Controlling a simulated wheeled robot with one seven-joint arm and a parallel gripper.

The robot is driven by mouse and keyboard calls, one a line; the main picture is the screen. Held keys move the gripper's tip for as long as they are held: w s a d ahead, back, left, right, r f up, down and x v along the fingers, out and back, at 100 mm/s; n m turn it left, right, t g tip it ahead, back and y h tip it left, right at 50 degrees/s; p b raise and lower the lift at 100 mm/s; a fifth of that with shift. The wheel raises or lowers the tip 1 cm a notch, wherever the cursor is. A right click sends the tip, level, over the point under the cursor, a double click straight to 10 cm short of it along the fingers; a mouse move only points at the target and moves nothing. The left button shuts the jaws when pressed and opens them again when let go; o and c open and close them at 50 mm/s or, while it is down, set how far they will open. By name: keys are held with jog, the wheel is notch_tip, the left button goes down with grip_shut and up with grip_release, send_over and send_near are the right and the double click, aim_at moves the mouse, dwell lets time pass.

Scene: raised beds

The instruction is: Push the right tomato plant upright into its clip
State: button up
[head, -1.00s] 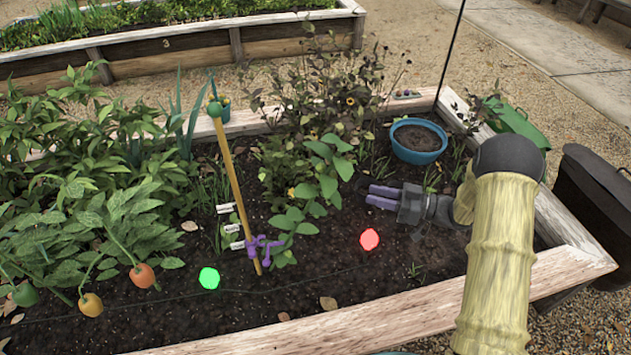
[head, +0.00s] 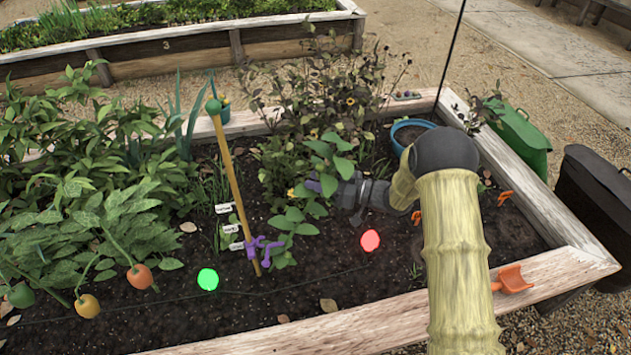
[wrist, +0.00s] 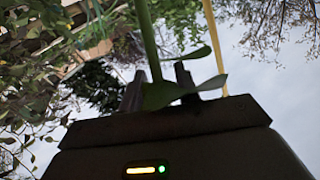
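The right tomato plant (head: 292,222) has broad green leaves and leans right, away from a yellow stake (head: 236,190). A purple clip (head: 262,247) is on the lower stake; the plant's upper leaves stand apart from the stake. My gripper (head: 318,187) is at the right side of the plant's upper leaves, pointing left, its tips partly hidden by leaves. In the wrist view its two fingers (wrist: 160,88) are apart, with a green stem (wrist: 149,40) showing between them and a leaf in front. The stake (wrist: 215,45) shows beyond, to the right of the stem.
A green light (head: 208,279) and a red light (head: 370,240) are on the soil. A blue pot (head: 412,124) is behind my arm. Leafy plants with hanging tomatoes (head: 140,276) fill the left.

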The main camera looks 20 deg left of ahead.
jog(key=shift+a, duration=0.5)
grip_shut()
